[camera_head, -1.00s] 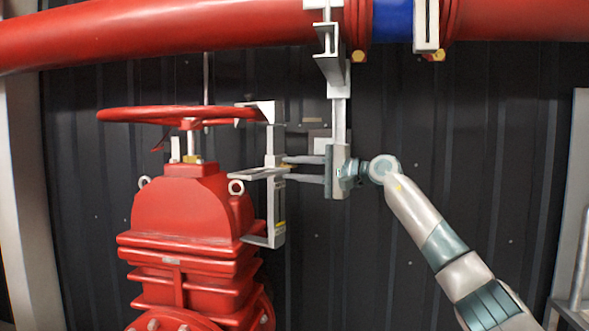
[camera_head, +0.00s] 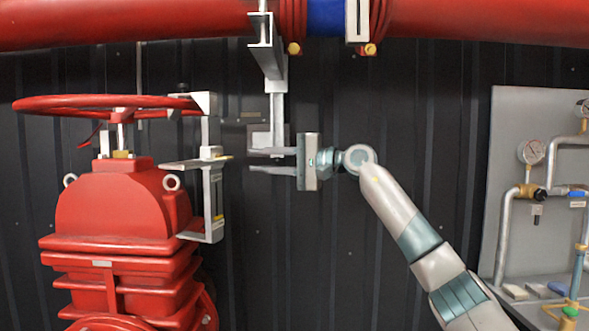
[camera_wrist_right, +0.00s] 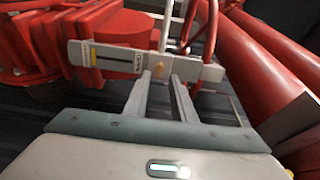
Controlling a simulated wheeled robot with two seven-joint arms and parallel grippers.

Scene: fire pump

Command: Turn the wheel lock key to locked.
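The wheel lock (camera_head: 212,190) is a pale metal bracket beside the red valve, reaching up to the red handwheel (camera_head: 105,103). It crosses the right wrist view (camera_wrist_right: 125,60) as a long plate with yellow labels. A small brass-coloured piece, apparently the key (camera_wrist_right: 163,66), shows on the plate there; its exact turn is hard to tell. My right gripper (camera_head: 252,160) is to the right of the lock, with a gap between it and the bracket. Its two fingers are apart with nothing between them; they point at the brass piece in the wrist view (camera_wrist_right: 161,77). My left gripper is out of view.
A red pipe (camera_head: 130,22) runs overhead, with a metal support (camera_head: 277,110) hanging behind the gripper. The red valve body (camera_head: 120,205) stands at left. A grey panel with gauges (camera_head: 510,220) is at right. Dark wall lies between.

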